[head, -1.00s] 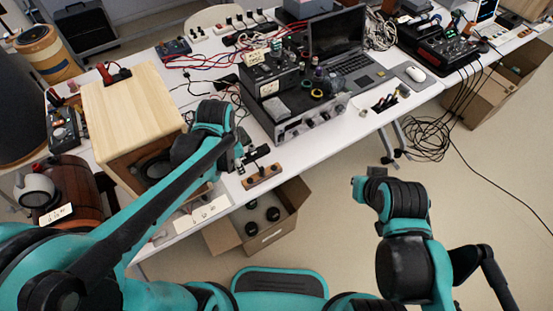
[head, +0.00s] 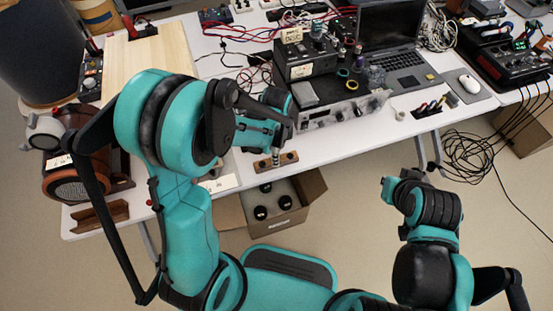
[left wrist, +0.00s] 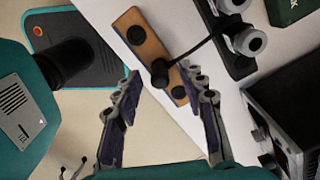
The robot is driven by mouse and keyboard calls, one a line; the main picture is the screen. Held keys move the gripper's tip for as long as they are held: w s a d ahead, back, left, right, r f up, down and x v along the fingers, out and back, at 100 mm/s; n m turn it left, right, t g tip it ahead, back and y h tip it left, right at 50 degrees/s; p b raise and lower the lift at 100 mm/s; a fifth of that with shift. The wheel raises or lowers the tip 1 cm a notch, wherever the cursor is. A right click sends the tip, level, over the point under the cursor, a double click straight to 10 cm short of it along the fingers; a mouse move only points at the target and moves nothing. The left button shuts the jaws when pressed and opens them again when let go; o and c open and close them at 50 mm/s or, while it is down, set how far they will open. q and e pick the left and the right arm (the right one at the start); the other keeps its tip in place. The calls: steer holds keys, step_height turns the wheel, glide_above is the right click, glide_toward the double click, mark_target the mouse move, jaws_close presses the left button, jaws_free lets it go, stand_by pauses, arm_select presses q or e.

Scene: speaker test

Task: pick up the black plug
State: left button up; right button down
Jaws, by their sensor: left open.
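A wooden strip (left wrist: 143,36) with dark round sockets lies at the edge of the white table; it also shows in the head view (head: 287,160). A black plug-like piece (left wrist: 160,74) with a black stem or cable running to the upper right sits at the strip in the left wrist view. My left gripper (left wrist: 158,82) is open, and this black piece appears between its fingertips; I cannot tell if they touch it. In the head view my left arm hides part of this area. My right gripper (head: 388,185) hangs in front of the table, its jaws unclear.
A stack of electronic devices (head: 335,110) and a laptop (head: 395,70) stand behind the strip. An open cardboard box (head: 308,190) is on the floor below the table edge.

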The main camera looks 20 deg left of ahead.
arm_select(q)
steer(key=shift+f, duration=0.4)
steer(key=shift+r, duration=0.1)
jaws_close()
steer(key=shift+r, duration=0.1)
steer(key=shift+r+p, duration=0.25)
steer(key=shift+p, duration=0.05)
step_height(320, 180, up, 4)
steer(key=shift+p, duration=1.05)
steer(key=s+d+r+p, duration=0.3)
steer(key=s+d+r, duration=0.3)
steer(key=d, duration=0.3)
steer(key=shift+s+d+r+p, duration=0.15)
steer(key=shift+s+p, duration=0.2)
steer(key=shift+s, duration=0.15)
steer(key=shift+r, duration=0.1)
